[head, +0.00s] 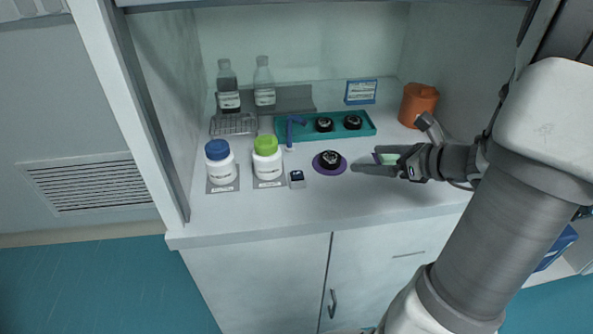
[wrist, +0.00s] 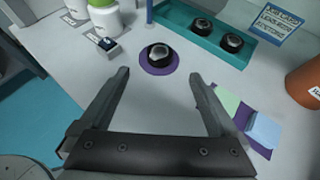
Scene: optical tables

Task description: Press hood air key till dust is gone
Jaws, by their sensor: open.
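A small pale block with a dark blue top, which looks like the air key (head: 296,179), sits on the hood worktop in front of the green-capped bottle. It also shows in the wrist view (wrist: 107,44). A blue upright with a short arm (head: 290,131), perhaps the air nozzle, stands behind it. A black round mount with a pale, glassy top (head: 330,159) sits on a purple disc (head: 317,168); dust on it is too small to tell. My gripper (wrist: 160,73) is open and empty, right of the disc and apart from the key.
A teal tray (head: 268,125) holds two similar black mounts (head: 324,124). White bottles with blue (head: 220,165) and green (head: 267,160) caps stand left of the key. Green and blue pads (wrist: 263,130) lie by my right finger. An orange container (head: 418,104) stands at the back right.

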